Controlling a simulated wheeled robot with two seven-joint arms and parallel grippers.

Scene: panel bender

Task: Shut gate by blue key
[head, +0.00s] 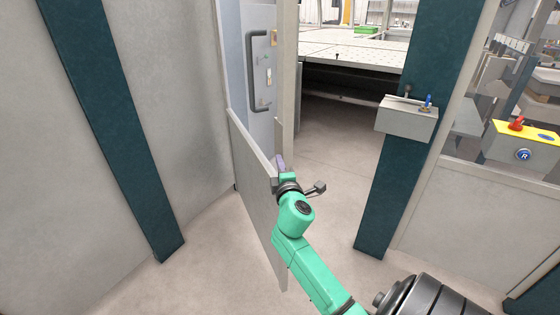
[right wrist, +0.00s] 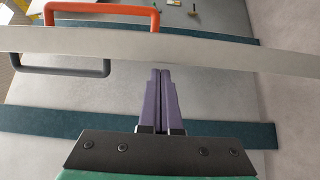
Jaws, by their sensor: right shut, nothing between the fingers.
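The gate (head: 253,185) stands open in the head view, its grey lower panel reaching toward me and its upper part carrying a dark grey handle (head: 258,70). The blue key (head: 428,102) is upright on a grey box on the teal post, right of the opening. My right gripper (head: 281,162) is at the gate's free-edge side; contact is unclear. In the right wrist view its purple fingers (right wrist: 162,98) are together and empty, just below a pale bar of the gate (right wrist: 215,47). A grey handle (right wrist: 60,70) and an orange-red handle (right wrist: 100,10) show there. My left gripper is out of view.
The teal post (head: 385,190) bounds the doorway on the right. Behind it is a pale machine table (head: 350,55). A yellow panel (head: 545,147) with a red knob and a blue button is at far right. Open floor (head: 335,140) lies between gate and post.

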